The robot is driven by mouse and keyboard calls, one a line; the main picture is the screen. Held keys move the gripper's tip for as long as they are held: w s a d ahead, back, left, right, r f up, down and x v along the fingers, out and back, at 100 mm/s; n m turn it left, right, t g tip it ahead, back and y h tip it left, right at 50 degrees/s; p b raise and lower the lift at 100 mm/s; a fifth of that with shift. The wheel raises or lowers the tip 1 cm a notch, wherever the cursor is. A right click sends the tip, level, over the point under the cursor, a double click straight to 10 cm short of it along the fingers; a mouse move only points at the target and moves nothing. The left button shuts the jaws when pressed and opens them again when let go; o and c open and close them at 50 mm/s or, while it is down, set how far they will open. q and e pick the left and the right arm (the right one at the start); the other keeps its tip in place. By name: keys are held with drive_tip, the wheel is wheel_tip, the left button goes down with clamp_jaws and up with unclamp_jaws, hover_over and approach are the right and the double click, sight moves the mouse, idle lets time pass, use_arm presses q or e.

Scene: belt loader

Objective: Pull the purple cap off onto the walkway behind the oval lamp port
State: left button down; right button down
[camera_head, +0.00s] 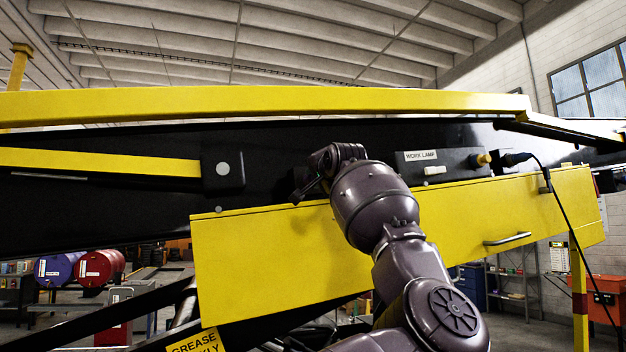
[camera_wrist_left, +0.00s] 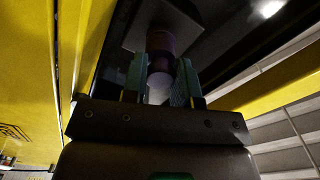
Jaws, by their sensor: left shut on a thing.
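My left gripper (camera_wrist_left: 160,68) is shut on the purple cap (camera_wrist_left: 160,42), a dark purple cylinder between its two teal-grey fingers in the left wrist view. The cap's far end is against or close to a dark block (camera_wrist_left: 165,15); I cannot tell whether they touch. In the head view my arm reaches up to the black side beam, and its hand (camera_head: 308,188) hides the cap. To its right is a dark panel labelled WORK LAMP (camera_head: 410,165) with a pale rounded piece (camera_head: 434,170). I cannot tell which surface is the walkway. My right gripper is not in view.
A yellow box (camera_head: 265,260) with a handle (camera_head: 507,238) juts out below the beam. A yellow rail (camera_head: 270,101) runs above. A black block (camera_head: 222,169) is at the left.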

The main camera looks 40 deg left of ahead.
use_arm(q)
drive_tip(key=shift+s+d, duration=0.15)
drive_tip(key=shift+d, duration=0.15)
drive_tip(key=shift+s+d+b, duration=0.1)
drive_tip(key=shift+d+b, duration=0.15)
drive_tip(key=shift+b, duration=0.05)
idle(0.6)
drive_tip(key=shift+b+v, duration=0.7)
drive_tip(key=shift+v, duration=0.8)
drive_tip(key=shift+a, duration=0.1)
